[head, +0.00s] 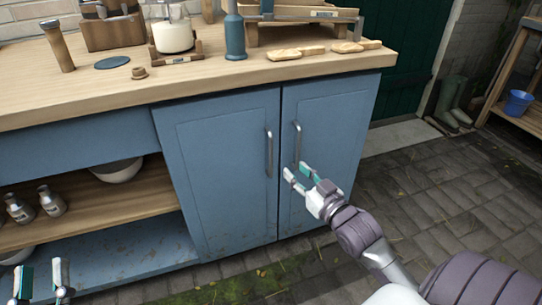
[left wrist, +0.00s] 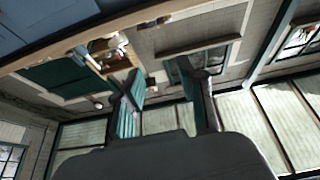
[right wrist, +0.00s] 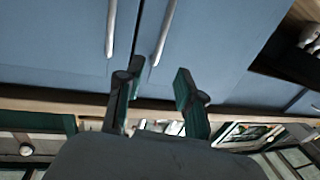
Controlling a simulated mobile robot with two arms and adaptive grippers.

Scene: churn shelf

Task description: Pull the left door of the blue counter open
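The blue counter's left door (head: 220,185) is shut, with a vertical metal bar handle (head: 268,152) near its right edge. The right door (head: 335,125) is also shut; its handle (head: 297,142) is close beside. My right gripper (head: 299,172) is open and empty in front of the right door, near the lower ends of both handles. In the right wrist view, which looks upside down, the left door's handle (right wrist: 165,33) lies beyond the gap between the fingers, touching neither. My left gripper (head: 41,274) is open and empty at the lower left, before the low shelf.
Open shelves (head: 95,205) with bottles and bowls lie left of the doors. Paved floor (head: 440,185) is free at right; boots (head: 450,103) stand farther back.

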